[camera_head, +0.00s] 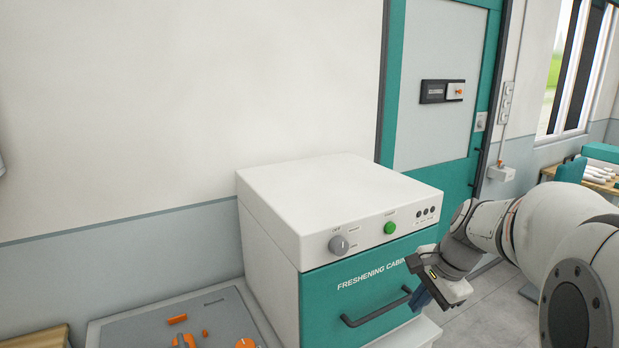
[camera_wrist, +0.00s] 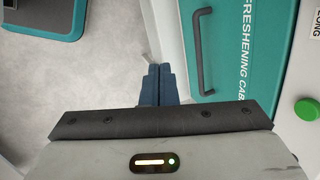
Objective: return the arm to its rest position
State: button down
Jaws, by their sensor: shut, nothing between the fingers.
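My gripper (camera_head: 424,298) hangs in front of the freshening cabinet (camera_head: 330,200), near the right side of its teal drawer front. In the wrist view my gripper (camera_wrist: 157,84) shows its two blue fingers side by side, shut with nothing between them. The cabinet's dark handle (camera_wrist: 203,52) is to the right of the fingers in the wrist view, apart from them. It also shows in the head view (camera_head: 376,309), left of my gripper. The drawer front looks shut. My arm (camera_head: 520,225) reaches in from the right.
A grey machine top (camera_head: 215,320) with orange parts stands left of the cabinet. A teal-framed door (camera_head: 440,90) is behind. A wooden table (camera_head: 600,183) with white items is at the far right. Grey floor (camera_head: 480,315) is open below my arm.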

jog(key=s+a+n+h, duration=0.1)
jog(key=s+a+n, duration=0.1)
jog(key=s+n, duration=0.2)
jog(key=s+a+f+n+h, duration=0.1)
jog(key=s+a+n, duration=0.1)
jog(key=s+n, duration=0.3)
jog(key=s+a+n+h, duration=0.1)
jog(key=s+n, duration=0.3)
jog(key=s, duration=0.4)
jog(key=shift+a+f+t, duration=0.15)
jog(key=shift+a+t, duration=0.15)
jog(key=shift+a, duration=0.5)
jog(key=c, duration=2.1)
grip_release()
